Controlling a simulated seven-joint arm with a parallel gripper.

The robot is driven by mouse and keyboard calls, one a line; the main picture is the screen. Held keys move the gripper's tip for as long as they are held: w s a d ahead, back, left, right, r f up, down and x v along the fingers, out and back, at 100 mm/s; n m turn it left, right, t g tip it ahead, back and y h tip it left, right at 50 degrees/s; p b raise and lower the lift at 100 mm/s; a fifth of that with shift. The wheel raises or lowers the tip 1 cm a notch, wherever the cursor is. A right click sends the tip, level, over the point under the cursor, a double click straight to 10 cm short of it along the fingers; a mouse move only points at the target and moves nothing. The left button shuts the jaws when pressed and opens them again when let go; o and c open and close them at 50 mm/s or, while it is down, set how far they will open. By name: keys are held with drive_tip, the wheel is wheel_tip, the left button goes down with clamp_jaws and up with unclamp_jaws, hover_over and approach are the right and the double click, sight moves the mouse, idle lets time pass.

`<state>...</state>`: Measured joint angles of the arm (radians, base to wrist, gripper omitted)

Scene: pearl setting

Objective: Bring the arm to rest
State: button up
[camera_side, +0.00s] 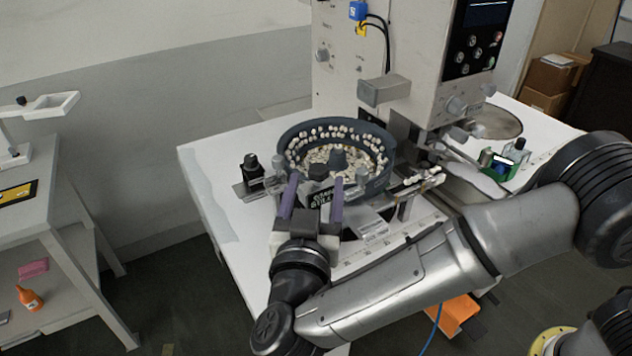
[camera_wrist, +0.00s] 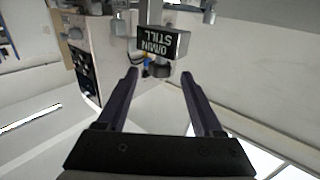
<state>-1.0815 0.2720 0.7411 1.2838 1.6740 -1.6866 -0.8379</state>
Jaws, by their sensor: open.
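My gripper (camera_side: 314,184) is at the front of the white machine table, just in front of the dark round bowl (camera_side: 291,135). Its two purple fingers are spread apart. In the wrist view, the open fingers (camera_wrist: 159,77) have clear space between them. A black block with white lettering, partly readable as "0/MIN STILL" (camera_wrist: 163,42), shows beyond the fingertips. In the side view, the lettered block (camera_side: 320,201) appears between the fingers; contact cannot be told. My arm reaches in from the right, bent low in front of the table.
The bowl holds many pale pearls (camera_side: 334,132). A tall machine (camera_side: 345,75) stands behind it. A black bottle (camera_side: 252,168) is left of the bowl, and a green tray (camera_side: 505,175) is at the right. The table's left corner (camera_side: 215,165) is clear.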

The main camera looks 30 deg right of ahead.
drive_tip(key=shift+a+r, duration=0.1)
drive_tip(key=shift+r, duration=0.2)
drive_tip(key=shift+w+a+r, duration=0.1)
drive_tip(key=shift+a+r, duration=0.05)
drive_tip(key=shift+r, duration=0.55)
drive_tip(key=w+d+r+n+t+y, duration=0.2)
drive_tip(key=w+d+r+t+y, duration=0.1)
drive_tip(key=w+r+y, duration=0.4)
drive_tip(key=d+r+n+y, duration=0.4)
drive_tip(key=d+r+y, duration=0.1)
drive_tip(key=r+y, duration=0.2)
drive_tip(key=s+d+f+g+h, duration=0.1)
drive_tip(key=s+d+f+g, duration=0.3)
drive_tip(key=s, duration=0.6)
drive_tip(key=s+d+f+n+g+h, duration=0.1)
drive_tip(key=s+d+f+g, duration=0.3)
drive_tip(key=s+d+f, duration=0.3)
drive_tip(key=s+d+f+g+h, duration=0.1)
drive_tip(key=s+d+f+g, duration=0.2)
drive_tip(key=s, duration=1)
drive_tip(key=d+f, duration=0.3)
drive_tip(key=d, duration=0.2)
drive_tip(key=shift+d+g, duration=0.35)
drive_tip(key=shift+g, duration=0.05)
drive_tip(key=shift+r, duration=0.1)
